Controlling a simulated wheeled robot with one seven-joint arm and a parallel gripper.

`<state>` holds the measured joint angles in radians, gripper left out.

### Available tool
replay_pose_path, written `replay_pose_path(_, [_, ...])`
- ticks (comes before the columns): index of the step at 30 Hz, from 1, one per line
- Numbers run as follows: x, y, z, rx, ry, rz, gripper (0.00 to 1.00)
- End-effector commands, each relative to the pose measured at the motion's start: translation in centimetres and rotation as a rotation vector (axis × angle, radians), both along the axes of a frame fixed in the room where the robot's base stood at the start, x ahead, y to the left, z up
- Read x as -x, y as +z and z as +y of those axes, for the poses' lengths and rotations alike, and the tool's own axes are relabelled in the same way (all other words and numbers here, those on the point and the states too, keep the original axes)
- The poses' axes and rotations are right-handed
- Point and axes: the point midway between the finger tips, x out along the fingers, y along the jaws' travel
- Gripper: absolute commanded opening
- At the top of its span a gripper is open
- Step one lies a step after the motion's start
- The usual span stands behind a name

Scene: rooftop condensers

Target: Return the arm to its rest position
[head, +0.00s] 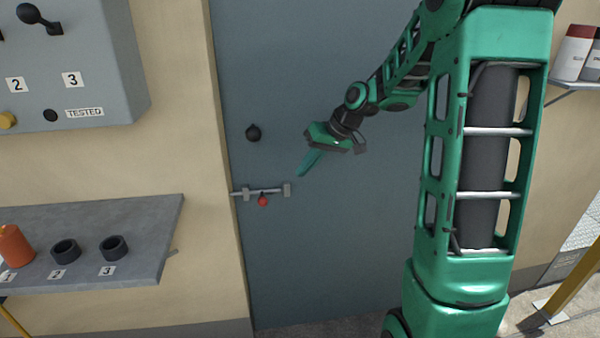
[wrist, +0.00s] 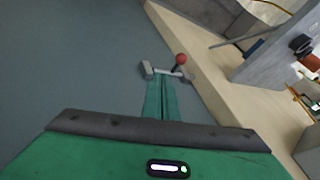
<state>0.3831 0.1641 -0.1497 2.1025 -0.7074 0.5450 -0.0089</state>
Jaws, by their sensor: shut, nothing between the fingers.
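My green arm reaches across the right half of the head view, in front of a grey-blue door (head: 330,260). My gripper (head: 301,172) is in front of the door, above a sliding bolt (head: 265,190) with a red knob (head: 263,201). The gripper is shut and empty. In the wrist view its two green fingers (wrist: 161,85) lie together and point toward the bolt (wrist: 165,71) and its red knob (wrist: 181,59). I cannot tell the exact gap between the fingertips and the bolt.
A grey shelf (head: 130,207) at left holds an orange cylinder (head: 14,246) and two dark rings. A grey panel (head: 105,35) with numbered labels hangs above it. A round black knob (head: 253,133) sits on the door. Bottles (head: 572,55) stand on a shelf at upper right.

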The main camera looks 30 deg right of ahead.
Motion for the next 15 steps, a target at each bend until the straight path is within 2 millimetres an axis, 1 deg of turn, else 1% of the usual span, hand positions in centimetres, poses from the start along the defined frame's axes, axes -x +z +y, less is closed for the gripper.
replay_pose_path(12, [0.01, -0.01, 0.04, 0.001, 0.000, 0.000, 0.00])
replay_pose_path(15, [0.67, 0.11, -0.07, 0.012, -0.008, 0.009, 0.00])
